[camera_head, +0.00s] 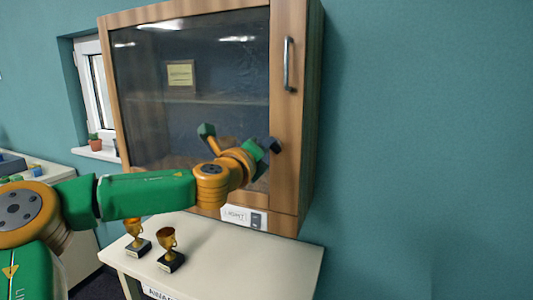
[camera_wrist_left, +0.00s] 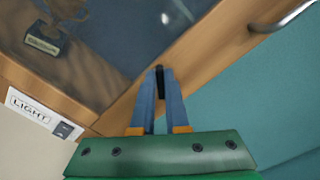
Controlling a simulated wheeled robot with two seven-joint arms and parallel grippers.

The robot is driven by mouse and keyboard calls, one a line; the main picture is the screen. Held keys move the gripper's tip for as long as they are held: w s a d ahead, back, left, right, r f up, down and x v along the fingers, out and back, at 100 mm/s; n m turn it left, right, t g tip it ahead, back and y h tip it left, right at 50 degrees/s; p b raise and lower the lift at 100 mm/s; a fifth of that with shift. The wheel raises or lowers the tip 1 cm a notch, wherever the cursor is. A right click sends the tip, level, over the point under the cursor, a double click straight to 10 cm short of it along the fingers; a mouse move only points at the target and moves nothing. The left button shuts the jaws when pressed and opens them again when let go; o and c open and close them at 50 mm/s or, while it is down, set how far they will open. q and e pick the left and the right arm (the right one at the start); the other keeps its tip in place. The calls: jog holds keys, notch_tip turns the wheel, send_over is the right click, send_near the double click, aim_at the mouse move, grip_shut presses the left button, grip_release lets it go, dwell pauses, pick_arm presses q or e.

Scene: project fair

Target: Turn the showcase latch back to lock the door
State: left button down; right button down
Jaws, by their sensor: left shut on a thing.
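The showcase (camera_head: 312,110) is a wooden wall cabinet with a dark glass door (camera_head: 190,80) that looks closed. My left gripper (camera_head: 275,145) is at the right stile of the door, below the metal handle (camera_head: 289,65). In the left wrist view the blue fingers of my left gripper (camera_wrist_left: 161,82) are shut on the small black latch (camera_wrist_left: 160,72) at the door frame. The fingers cover much of the latch, so I cannot tell its exact turn. The handle also shows in the wrist view (camera_wrist_left: 282,18). My right gripper is not in view.
A white table (camera_head: 225,262) below the showcase carries two gold trophies (camera_head: 135,232) (camera_head: 169,248). Another trophy (camera_wrist_left: 45,37) stands behind the glass. The wall right of the cabinet is bare.

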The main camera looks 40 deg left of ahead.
pick_arm(q)
jog(key=shift+a+f+n+b, duration=0.15)
jog(key=shift+n+b, duration=0.6)
jog(key=shift+n, duration=1.15)
jog(key=shift+d+f+n+b, duration=0.15)
jog(key=shift+n+b, duration=0.6)
jog(key=shift+n, duration=1.15)
jog(key=shift+a, duration=0.1)
jog(key=c, duration=0.9)
grip_release()
jog(key=shift+s, duration=0.15)
jog(key=b+v, duration=0.2)
jog(key=v, duration=0.5)
